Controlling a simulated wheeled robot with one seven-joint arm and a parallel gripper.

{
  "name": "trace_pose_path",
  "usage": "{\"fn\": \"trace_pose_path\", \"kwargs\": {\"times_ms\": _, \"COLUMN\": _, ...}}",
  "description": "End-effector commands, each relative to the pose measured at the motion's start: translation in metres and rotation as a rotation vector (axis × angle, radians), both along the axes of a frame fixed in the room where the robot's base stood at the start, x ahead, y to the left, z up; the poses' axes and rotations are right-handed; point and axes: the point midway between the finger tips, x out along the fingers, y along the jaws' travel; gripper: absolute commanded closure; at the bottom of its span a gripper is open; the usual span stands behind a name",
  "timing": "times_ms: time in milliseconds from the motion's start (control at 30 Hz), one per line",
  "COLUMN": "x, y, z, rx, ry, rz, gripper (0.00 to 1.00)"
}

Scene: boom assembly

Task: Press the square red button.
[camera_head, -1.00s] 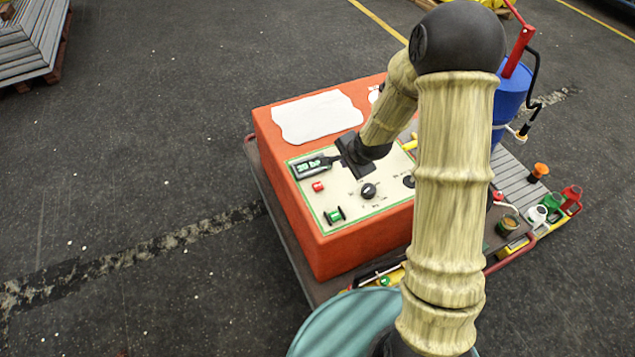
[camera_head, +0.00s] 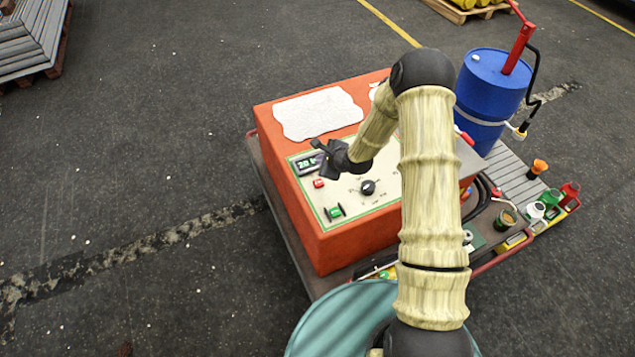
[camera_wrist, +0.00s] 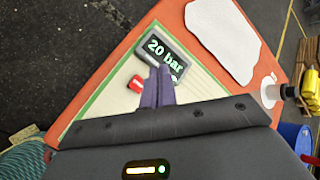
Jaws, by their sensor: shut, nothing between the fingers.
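The square red button (camera_head: 318,183) is on the cream panel (camera_head: 345,205) of the orange machine, just below the display reading "20 bar" (camera_head: 306,164). In the wrist view the red button (camera_wrist: 136,84) shows just left of my fingertips. My gripper (camera_head: 326,158) is above the panel's upper part, up and right of the button, and covers part of the display in the head view. In the wrist view its two fingers (camera_wrist: 158,84) are together with nothing between them. They look apart from the button; their height above the panel is hard to tell.
A black knob (camera_head: 368,188) and a green button (camera_head: 335,212) are on the same panel. A white sheet (camera_head: 318,113) lies on the orange machine (camera_head: 345,250). A blue drum (camera_head: 492,90) with a red-handled pump stands behind at right. Open floor lies left.

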Motion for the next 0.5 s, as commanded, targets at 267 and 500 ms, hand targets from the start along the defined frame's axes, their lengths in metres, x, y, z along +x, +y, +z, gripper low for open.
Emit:
{"fn": "trace_pose_path", "kwargs": {"times_ms": 267, "x": 0.0, "y": 0.001, "z": -0.032, "rx": -0.001, "ry": 0.0, "rz": 0.004, "gripper": 1.0}}
{"fn": "trace_pose_path", "kwargs": {"times_ms": 500, "x": 0.0, "y": 0.0, "z": -0.061, "rx": -0.002, "ry": 0.0, "rz": 0.003, "gripper": 1.0}}
